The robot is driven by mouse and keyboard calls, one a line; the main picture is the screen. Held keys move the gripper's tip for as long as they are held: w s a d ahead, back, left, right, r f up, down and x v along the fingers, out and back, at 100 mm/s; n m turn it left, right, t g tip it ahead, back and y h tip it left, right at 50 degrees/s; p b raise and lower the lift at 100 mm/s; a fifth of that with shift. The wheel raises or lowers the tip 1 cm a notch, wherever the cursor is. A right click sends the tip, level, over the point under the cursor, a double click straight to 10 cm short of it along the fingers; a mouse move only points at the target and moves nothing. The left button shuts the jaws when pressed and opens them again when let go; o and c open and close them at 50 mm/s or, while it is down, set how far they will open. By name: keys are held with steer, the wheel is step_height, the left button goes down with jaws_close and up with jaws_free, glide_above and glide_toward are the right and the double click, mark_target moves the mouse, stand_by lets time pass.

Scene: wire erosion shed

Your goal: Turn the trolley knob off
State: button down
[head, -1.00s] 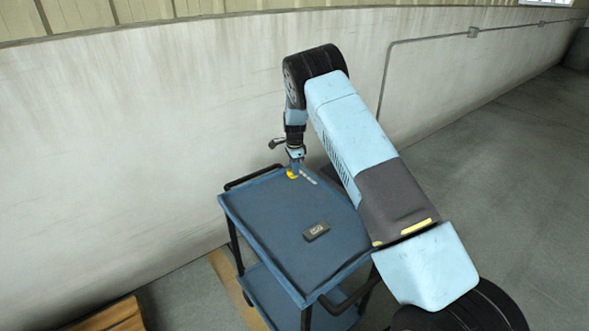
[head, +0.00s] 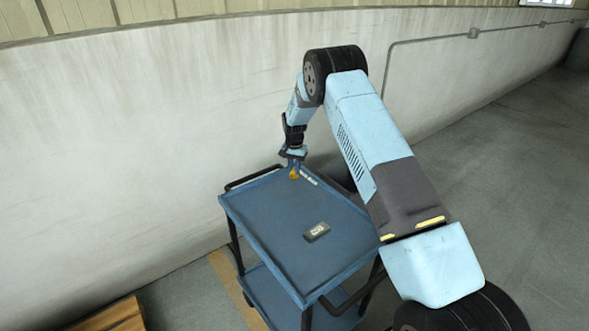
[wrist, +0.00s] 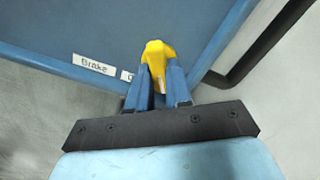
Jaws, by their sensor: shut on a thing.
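The yellow trolley knob (head: 294,173) stands at the back edge of the blue trolley's top (head: 270,215). In the wrist view the yellow knob (wrist: 155,60) shows between and beyond the blue fingertips. My gripper (head: 295,163) reaches down to it from above, and its two fingers are shut on the knob in the wrist view (wrist: 158,78). A white label reading "Brake" (wrist: 95,63) is on the trolley top to the left of the knob. A second label (wrist: 126,76) beside it is mostly hidden by my finger.
A small dark box (head: 316,232) with a light face lies on the trolley top. A black handle rail (head: 253,177) runs along the trolley's far end. The pale wall (head: 120,150) stands close behind. Open floor (head: 500,170) lies to the right.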

steer(key=shift+n, duration=1.1)
steer(key=c, duration=1)
jaws_free()
steer(key=shift+c, duration=0.2)
step_height(320, 180, up, 14)
steer(key=shift+f, duration=0.2)
